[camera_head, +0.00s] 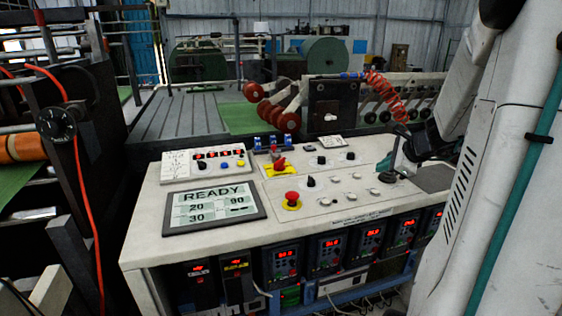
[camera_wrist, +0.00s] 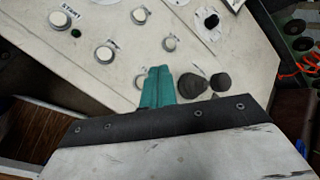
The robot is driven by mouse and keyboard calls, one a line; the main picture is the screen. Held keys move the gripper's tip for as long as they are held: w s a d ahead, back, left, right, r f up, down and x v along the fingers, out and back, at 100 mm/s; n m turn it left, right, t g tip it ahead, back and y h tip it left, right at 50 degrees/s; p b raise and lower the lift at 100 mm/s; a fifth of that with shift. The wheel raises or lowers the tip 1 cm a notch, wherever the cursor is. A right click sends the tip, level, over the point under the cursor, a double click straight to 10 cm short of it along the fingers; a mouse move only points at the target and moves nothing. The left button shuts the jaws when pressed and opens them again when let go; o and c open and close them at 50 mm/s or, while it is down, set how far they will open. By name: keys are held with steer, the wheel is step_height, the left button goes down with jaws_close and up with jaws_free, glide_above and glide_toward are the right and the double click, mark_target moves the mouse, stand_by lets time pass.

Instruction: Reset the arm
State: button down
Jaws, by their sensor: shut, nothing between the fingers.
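My gripper (camera_head: 394,158) is over the right part of the white control console (camera_head: 150,228), at the end of my arm coming in from the right. In the wrist view its teal fingers (camera_wrist: 158,84) are together, with nothing visible between them. A black knob or joystick (camera_wrist: 205,85) shows just right of the fingers in the wrist view. It also shows below my gripper in the head view (camera_head: 388,177). I cannot tell whether the fingers touch it. White round buttons (camera_wrist: 169,43) lie beyond the fingers, one labelled START (camera_wrist: 62,18).
Machinery with red rollers (camera_head: 287,122) stands behind. An orange coiled hose (camera_head: 383,92) hangs near my arm.

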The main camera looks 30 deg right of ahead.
steer(key=shift+a+f+n+y, duration=0.1)
steer(key=shift+a+n+y, duration=0.2)
steer(key=shift+a+n, duration=0.15)
steer(key=a+n, duration=0.1)
steer(key=s+a+f+n+g+y, duration=0.1)
steer(key=a, duration=0.1)
steer(key=s+a+n, duration=0.1)
steer(key=shift+s+a+f+n+y, duration=0.15)
steer(key=shift+n+y, duration=0.15)
steer(key=shift+n, duration=0.05)
steer(key=s+a+r+n+g, duration=0.2)
steer(key=s+a+n, duration=0.3)
steer(key=a+n, duration=0.2)
steer(key=s+a+r+n+g+h, duration=0.1)
steer(key=s+a+r+n+g, duration=0.1)
steer(key=s+a+n, duration=0.3)
steer(key=s+a+r+n+g, duration=0.2)
steer(key=s+a+n, duration=0.4)
steer(key=a, duration=1.1)
steer(key=n, duration=0.4)
steer(key=shift+a+n+g+h, duration=0.25)
steer(key=shift+n+g+h, duration=0.15)
